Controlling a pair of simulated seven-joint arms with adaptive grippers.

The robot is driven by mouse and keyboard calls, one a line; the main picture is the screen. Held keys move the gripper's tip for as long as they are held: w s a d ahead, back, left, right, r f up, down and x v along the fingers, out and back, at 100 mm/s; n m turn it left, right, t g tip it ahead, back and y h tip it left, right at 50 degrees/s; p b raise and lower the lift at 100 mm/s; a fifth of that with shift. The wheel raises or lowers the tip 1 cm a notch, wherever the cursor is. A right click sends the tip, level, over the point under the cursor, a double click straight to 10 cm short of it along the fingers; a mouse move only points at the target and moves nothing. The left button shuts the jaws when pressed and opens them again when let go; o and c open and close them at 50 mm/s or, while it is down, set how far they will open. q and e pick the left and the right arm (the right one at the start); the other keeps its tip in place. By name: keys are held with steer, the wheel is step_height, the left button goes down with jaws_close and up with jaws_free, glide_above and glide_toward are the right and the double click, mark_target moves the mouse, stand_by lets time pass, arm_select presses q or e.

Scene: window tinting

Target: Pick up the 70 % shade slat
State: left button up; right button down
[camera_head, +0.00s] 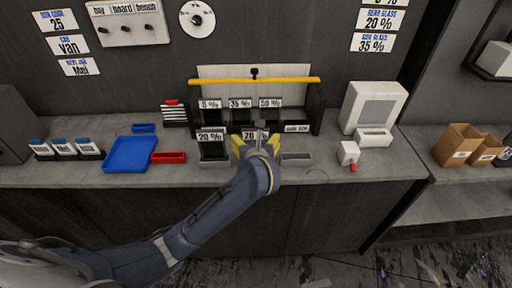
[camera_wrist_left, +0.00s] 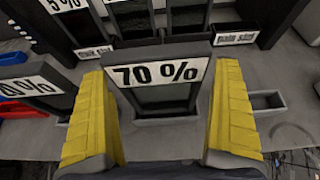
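The 70 % shade slat (camera_head: 255,135) is a dark panel with a white label, standing upright at the front of the slat rack. In the left wrist view the 70 % slat (camera_wrist_left: 165,98) shows between two yellow fingers, its foot in a small grey holder. My left gripper (camera_head: 256,146) is at this slat and partly hides it in the head view. In the left wrist view the left gripper (camera_wrist_left: 162,85) is open, with a finger on each side of the slat and visible gaps. My right gripper is not in view.
The 20 % slat (camera_head: 213,147) stands just left, and an empty grey holder (camera_head: 297,158) is to the right. Behind are the 5 %, 35 % and 50 % slats under a yellow bar (camera_head: 255,81). A blue tray (camera_head: 128,154) and red tray (camera_head: 169,157) lie left.

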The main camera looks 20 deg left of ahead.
arm_select(q)
steer(key=c, duration=1.1)
steer(key=shift+o, duration=0.2)
steer(key=shift+r, duration=0.1)
